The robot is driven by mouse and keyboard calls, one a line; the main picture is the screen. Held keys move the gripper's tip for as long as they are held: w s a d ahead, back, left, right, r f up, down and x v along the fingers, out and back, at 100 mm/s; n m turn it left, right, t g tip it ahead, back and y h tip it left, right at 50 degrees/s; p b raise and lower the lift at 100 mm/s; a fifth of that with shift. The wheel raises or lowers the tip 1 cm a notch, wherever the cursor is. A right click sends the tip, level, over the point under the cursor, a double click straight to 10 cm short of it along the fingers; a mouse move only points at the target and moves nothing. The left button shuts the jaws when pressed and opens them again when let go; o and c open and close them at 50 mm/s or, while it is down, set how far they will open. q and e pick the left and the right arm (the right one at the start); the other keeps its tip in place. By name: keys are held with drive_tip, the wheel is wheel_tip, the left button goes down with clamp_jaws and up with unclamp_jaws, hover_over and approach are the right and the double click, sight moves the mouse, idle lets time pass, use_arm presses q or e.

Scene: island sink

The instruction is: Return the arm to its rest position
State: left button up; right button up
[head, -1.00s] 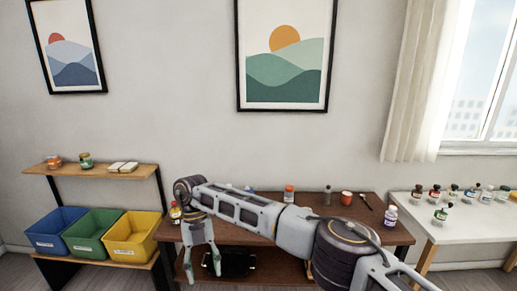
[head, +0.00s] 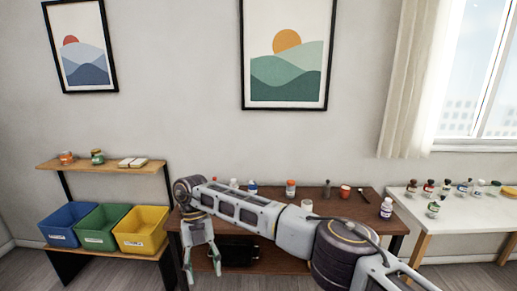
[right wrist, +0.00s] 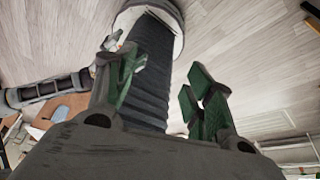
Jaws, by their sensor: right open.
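My right arm (head: 245,208) reaches across the head view from the lower right, in front of the brown table (head: 325,205). My right gripper (head: 203,270) hangs from its left end, fingers pointing down, in front of the table's left part. It is open and empty. In the right wrist view its two green-padded fingers (right wrist: 163,95) stand apart with nothing between them; a dark ribbed column of mine and the wooden floor lie beyond. My left gripper is not in view.
Several bottles and a red cup (head: 345,191) stand on the brown table. A dark object (head: 238,250) sits beneath its top. Blue, green and yellow bins (head: 140,231) are on the left shelf. A white table (head: 450,212) with small bottles is at the right.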

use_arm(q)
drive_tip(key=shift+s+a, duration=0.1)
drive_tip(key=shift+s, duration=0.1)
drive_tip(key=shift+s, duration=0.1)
